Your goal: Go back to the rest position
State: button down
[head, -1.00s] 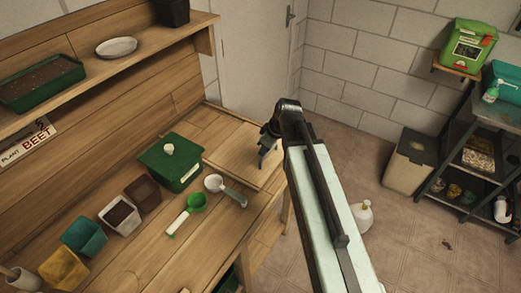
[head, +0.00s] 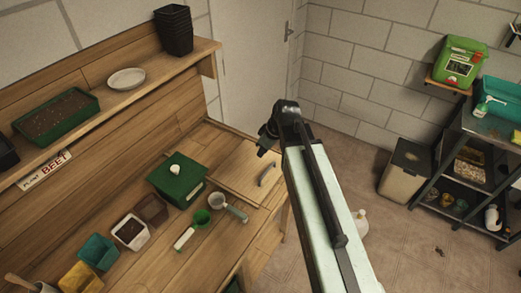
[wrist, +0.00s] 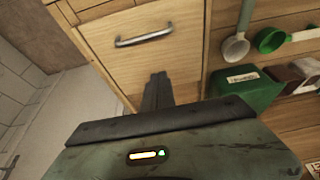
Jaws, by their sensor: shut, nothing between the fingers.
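My gripper (head: 266,143) is shut and empty. In the head view it is raised at the end of my arm, over the far right part of the bench. In the wrist view its dark fingers (wrist: 158,90) are together, pointing toward a pale wooden panel (wrist: 160,60) with a metal handle (wrist: 144,36). The fingers appear apart from the handle. In the head view the panel (head: 237,168) and its handle (head: 268,174) lie just below the gripper.
A green lidded box (head: 180,187), a green scoop (head: 190,228), a pale scoop (head: 219,200) and several pots stand on the bench. A shelf (head: 100,110) runs above. A bin (head: 407,172) and dark rack (head: 447,180) stand right, with open floor before them.

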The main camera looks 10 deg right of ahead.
jog(key=shift+f, duration=0.15)
jog(key=s+d+f+m+g+h+b, duration=0.2)
jog(key=s+d+f+m+h+b, duration=0.1)
jog(key=s+m, duration=0.6)
jog(key=shift+s+d+f+m+g, duration=0.4)
jog(key=shift+s+d+f, duration=0.35)
jog(key=shift+d, duration=0.45)
jog(key=shift+w+a+f, duration=0.1)
